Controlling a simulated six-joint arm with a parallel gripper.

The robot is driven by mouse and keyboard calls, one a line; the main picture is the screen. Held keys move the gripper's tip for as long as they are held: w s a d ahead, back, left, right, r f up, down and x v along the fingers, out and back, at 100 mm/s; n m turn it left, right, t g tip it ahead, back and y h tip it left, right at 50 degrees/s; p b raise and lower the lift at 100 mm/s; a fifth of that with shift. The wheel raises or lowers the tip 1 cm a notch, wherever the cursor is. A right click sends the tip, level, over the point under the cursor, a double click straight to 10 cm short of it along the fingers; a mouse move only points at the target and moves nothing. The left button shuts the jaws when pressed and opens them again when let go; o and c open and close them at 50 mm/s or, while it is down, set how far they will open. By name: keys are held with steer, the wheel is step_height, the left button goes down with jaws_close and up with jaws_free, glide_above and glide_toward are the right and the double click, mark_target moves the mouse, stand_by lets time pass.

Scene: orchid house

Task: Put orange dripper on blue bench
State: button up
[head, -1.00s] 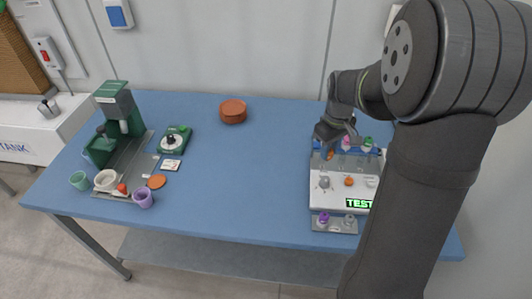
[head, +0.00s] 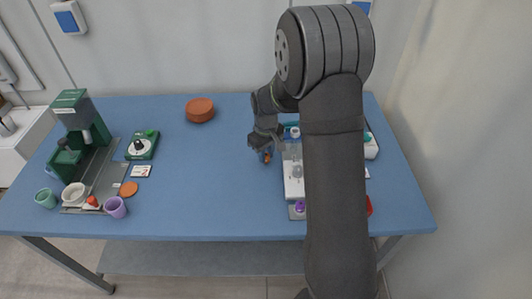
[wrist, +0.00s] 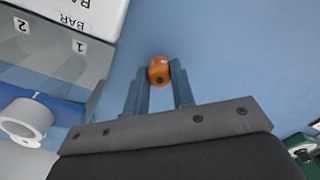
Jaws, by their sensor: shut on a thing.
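The orange dripper (wrist: 159,71) is between the two fingertips of my gripper (wrist: 160,86) in the wrist view, with bare blue surface behind it. In the head view my gripper (head: 264,152) is over the blue bench (head: 215,180), just left of the white test panel. A small orange spot of the dripper (head: 267,160) shows at the fingertips there. My gripper is shut on the dripper. I cannot tell whether the dripper touches the bench. My arm hides much of the panel.
The white panel (head: 292,186) stands close to the right of my gripper. A terracotta saucer (head: 200,110) lies at the back. A green machine (head: 75,120), a green scale-like device (head: 142,146), and cups, including a purple one (head: 115,207), are at left. The bench's middle is clear.

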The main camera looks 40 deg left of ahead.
steer(key=o, duration=1)
steer(key=shift+c, duration=0.2)
step_height(320, 180, up, 12)
step_height(320, 180, down, 12)
steer(key=shift+r, duration=2.05)
